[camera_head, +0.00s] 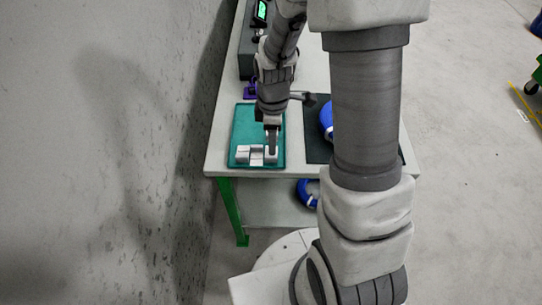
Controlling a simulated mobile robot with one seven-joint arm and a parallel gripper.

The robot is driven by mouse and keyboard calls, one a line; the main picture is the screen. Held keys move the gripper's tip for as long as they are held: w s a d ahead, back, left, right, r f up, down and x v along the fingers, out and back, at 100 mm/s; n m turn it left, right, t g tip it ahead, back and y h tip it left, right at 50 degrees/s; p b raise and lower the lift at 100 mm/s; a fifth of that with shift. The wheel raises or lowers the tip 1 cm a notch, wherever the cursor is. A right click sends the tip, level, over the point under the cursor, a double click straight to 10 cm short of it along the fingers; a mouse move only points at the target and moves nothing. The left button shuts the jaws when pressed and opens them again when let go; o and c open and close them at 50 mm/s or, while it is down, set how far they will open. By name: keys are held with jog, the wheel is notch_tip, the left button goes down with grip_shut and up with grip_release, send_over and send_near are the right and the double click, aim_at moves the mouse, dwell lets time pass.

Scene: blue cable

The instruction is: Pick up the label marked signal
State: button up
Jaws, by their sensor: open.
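Several small white blocks (256,156), which may be the labels, lie close together near the front edge of a teal mat (240,127). Any marking on them is too small to read, so I cannot tell which one is marked signal. My gripper (272,150) is open and points down over the right part of this group. It hides part of the right-hand pieces. I cannot tell whether its fingers touch any of them.
The mat lies on a white table (216,148) with green legs. A dark mat with a blue coil (326,118) is to the right, partly behind my arm. Another blue coil (307,193) is on the lower shelf. A grey device (247,52) stands at the back; a wall is left.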

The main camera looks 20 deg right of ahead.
aim_at(269, 159)
jog(key=f, duration=0.5)
jog(key=shift+s+a+f+b, duration=0.15)
jog(key=shift+s+b, duration=0.2)
jog(key=shift+b, duration=0.05)
grip_shut()
